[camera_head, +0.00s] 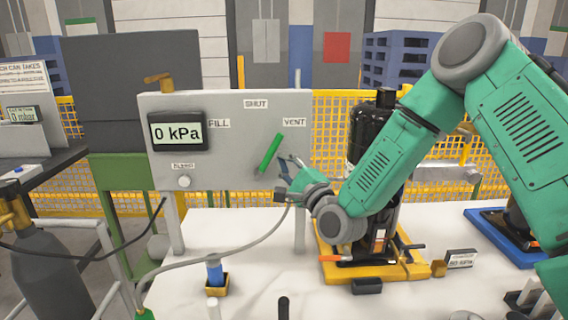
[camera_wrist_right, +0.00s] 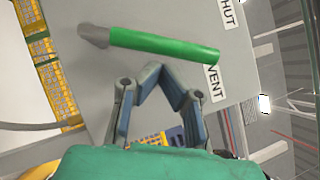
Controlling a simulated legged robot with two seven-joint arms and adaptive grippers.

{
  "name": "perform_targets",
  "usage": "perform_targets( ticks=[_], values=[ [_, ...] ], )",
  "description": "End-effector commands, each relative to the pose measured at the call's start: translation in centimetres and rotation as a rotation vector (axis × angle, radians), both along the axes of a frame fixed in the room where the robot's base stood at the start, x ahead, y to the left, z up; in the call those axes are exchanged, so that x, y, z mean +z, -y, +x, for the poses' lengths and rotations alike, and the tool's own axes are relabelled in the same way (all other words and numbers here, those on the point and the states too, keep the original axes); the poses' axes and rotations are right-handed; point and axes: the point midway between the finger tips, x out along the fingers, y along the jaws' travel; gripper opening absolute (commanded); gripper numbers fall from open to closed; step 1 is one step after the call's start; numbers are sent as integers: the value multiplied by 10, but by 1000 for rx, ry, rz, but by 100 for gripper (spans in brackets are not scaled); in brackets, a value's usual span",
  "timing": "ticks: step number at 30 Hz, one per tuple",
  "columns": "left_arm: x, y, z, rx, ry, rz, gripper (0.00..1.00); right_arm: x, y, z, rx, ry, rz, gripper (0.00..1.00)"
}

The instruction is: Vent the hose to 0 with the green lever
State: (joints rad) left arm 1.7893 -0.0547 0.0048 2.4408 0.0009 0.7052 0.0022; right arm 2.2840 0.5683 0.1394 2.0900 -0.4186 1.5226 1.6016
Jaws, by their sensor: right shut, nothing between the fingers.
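The green lever (camera_head: 269,153) is on the grey panel (camera_head: 222,140) and tilts up to the right, its upper end near the VENT label (camera_head: 294,122). The gauge display (camera_head: 177,132) on the panel reads 0 kPa. My right gripper (camera_head: 284,166) is shut and empty, just right of the lever and apart from it. In the right wrist view the lever (camera_wrist_right: 160,44) lies beyond the fingertips (camera_wrist_right: 155,68), with a visible gap. A grey hose (camera_head: 235,250) runs below the panel across the white table. My left gripper is not in view.
A blue-topped item (camera_head: 215,272) sits in a yellow holder on the table. A gas cylinder (camera_head: 50,275) stands at left.

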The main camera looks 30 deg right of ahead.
Motion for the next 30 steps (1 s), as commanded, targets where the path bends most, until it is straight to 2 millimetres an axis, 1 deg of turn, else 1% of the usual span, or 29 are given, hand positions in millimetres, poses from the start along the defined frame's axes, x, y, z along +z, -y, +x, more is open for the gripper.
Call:
perform_targets(
  ticks=[2,4,9,12,15,20,30],
  values=[
    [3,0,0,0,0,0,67,3,-2,0,1,-6,-12,0],
    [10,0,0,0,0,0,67,8,-5,2,1,-27,-45,0],
    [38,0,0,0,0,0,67,23,-15,7,3,-119,-198,0],
    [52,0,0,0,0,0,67,27,-21,11,4,-177,-294,0],
    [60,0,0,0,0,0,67,27,-25,14,4,-222,-366,0],
    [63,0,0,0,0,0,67,24,-27,16,3,-254,-415,0],
    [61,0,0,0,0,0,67,22,-26,16,2,-254,-416,0]
  ],
)
